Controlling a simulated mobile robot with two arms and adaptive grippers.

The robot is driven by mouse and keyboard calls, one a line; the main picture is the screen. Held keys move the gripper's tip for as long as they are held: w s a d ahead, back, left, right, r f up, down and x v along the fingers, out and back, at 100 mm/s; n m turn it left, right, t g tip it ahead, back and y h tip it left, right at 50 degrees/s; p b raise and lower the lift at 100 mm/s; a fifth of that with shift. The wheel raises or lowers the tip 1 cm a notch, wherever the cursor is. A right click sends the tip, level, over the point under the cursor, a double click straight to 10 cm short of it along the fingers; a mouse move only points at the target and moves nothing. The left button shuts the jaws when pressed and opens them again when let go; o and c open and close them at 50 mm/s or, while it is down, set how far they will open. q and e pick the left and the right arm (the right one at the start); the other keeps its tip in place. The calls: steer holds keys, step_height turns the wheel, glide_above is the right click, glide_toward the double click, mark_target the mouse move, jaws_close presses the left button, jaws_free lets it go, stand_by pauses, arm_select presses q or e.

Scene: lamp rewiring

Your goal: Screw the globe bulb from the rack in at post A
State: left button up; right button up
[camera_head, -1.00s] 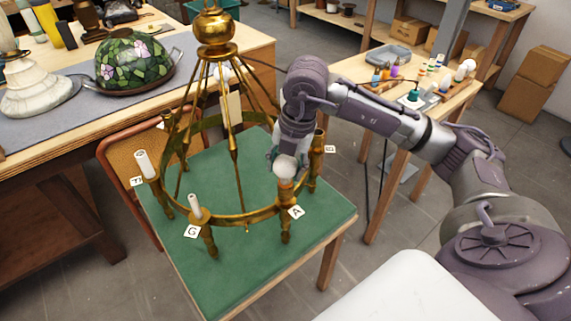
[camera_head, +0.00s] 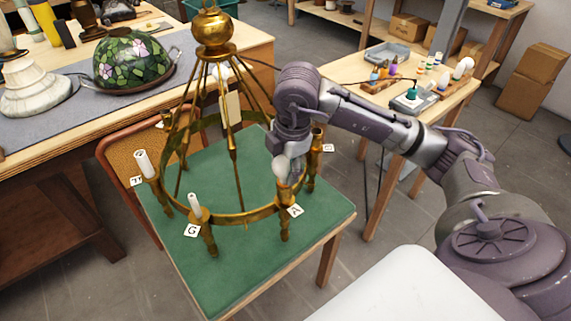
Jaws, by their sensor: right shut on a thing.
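The brass ring chandelier (camera_head: 247,217) stands on the green-topped table. Post A (camera_head: 284,194), with its white "A" tag (camera_head: 295,210), is at the ring's front right. My right gripper (camera_head: 284,172) points down just above post A and is shut on the white globe bulb (camera_head: 281,167). A finger covers part of the bulb. The bulb's lower end is at the top of post A; I cannot tell how deep it sits in the socket. My left gripper is not in view.
Posts with white candle sleeves stand near tag G (camera_head: 192,230) and at the ring's left. The central stem and slanting brass rods rise left of my right arm. A stained-glass shade (camera_head: 130,60) sits on the left bench. The green table's front is clear.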

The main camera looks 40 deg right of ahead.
steer(key=m+p, duration=0.1)
steer(key=m, duration=0.2)
steer(key=shift+s+a+h, duration=0.1)
steer(key=shift+h, duration=0.2)
steer(key=m, duration=0.3)
steer(key=shift+m+g+p, duration=0.3)
steer(key=shift+p, duration=0.1)
steer(key=shift+s+a+r+m+h+p, duration=0.1)
steer(key=shift+r+m+h+p, duration=0.25)
steer(key=shift+p, duration=0.6)
steer(key=shift+f+m, duration=0.25)
steer(key=shift+f, duration=0.15)
steer(key=o, duration=1.4)
steer(key=shift+c, duration=0.2)
